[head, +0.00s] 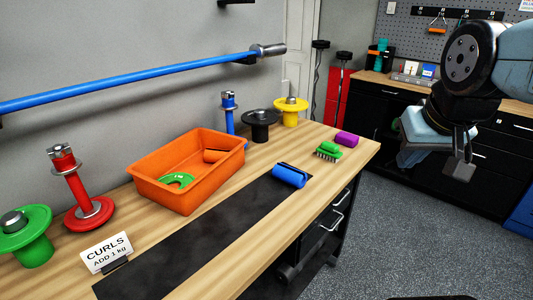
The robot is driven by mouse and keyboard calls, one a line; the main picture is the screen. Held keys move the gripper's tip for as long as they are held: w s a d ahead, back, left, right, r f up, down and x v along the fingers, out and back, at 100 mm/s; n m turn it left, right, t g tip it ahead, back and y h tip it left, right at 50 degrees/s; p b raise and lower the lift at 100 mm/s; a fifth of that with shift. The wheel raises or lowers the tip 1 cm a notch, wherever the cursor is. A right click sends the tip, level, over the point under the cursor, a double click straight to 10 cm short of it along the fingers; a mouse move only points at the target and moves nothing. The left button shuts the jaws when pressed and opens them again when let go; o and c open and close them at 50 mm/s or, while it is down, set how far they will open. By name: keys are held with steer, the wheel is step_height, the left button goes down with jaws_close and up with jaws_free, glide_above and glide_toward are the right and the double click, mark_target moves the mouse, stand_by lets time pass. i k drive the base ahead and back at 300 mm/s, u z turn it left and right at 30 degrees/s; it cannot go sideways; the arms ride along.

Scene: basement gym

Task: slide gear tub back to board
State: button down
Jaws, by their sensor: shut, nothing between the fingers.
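The gear tub looks to be the orange open tub (158,184) on the wooden bench, left of the picture's middle. A green curved piece (177,181) and a dark-and-orange piece (214,156) lie inside it. No piece named a board is clear; a dark flat strip (190,255) lies along the bench in front of the tub, and a grey pegboard (470,38) hangs on the far wall. My gripper (460,160) is shut and empty at the upper right, over the floor, well apart from the tub.
Behind and beside the tub stand red (88,215), green (36,235), blue (229,112), black (259,124) and yellow (291,110) spools. A "CURLS" sign (106,251) stands front left.

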mark_target(184, 154)
steer(key=u, duration=0.2)
steer(key=i, duration=0.9)
steer(key=z, duration=0.1)
